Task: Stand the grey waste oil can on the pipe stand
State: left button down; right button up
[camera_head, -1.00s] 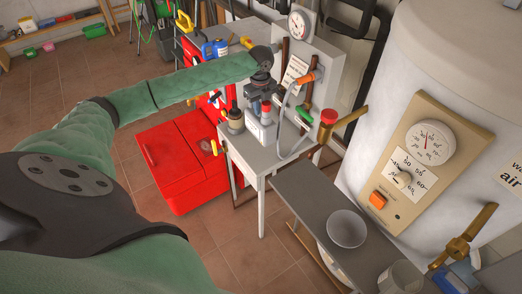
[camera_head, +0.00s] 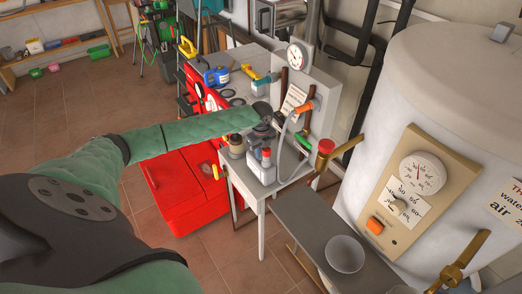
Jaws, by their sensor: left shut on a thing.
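My left gripper (camera_head: 262,130) reaches in from the left over a small pale table (camera_head: 258,192). It is shut on what looks like the grey can (camera_head: 262,171), which has a red cap. The can is upright, at or just above the tabletop; contact with the top is unclear. The fingers are small and partly hidden by the wrist. I cannot tell for sure which thing is the pipe stand. A grey shelf (camera_head: 300,222) with a pale bowl (camera_head: 345,254) stands to the right. My right gripper is not in view.
A jar (camera_head: 236,146) stands left of the can. A panel with a gauge (camera_head: 296,54) and an orange-ended hose (camera_head: 303,107) rises behind. A red-topped valve (camera_head: 326,146) and the white boiler (camera_head: 455,80) are at right. A red cabinet (camera_head: 185,190) is at left.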

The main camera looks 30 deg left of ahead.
pick_arm(q)
jog(key=shift+f, duration=0.3)
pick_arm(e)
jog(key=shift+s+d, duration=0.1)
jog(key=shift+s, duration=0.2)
pick_arm(q)
jog(key=shift+f, duration=0.1)
jog(key=c, duration=1.3)
grip_release()
jog(key=shift+r, duration=0.3)
notch_tip(320, 180, up, 6)
jog(key=b, duration=0.2)
jog(key=shift+f+b, duration=0.25)
jog(key=shift+b, duration=0.05)
notch_tip(320, 180, up, 5)
jog(key=shift+r+b, duration=0.1)
jog(key=shift+b, duration=0.55)
jog(key=shift+r, duration=0.45)
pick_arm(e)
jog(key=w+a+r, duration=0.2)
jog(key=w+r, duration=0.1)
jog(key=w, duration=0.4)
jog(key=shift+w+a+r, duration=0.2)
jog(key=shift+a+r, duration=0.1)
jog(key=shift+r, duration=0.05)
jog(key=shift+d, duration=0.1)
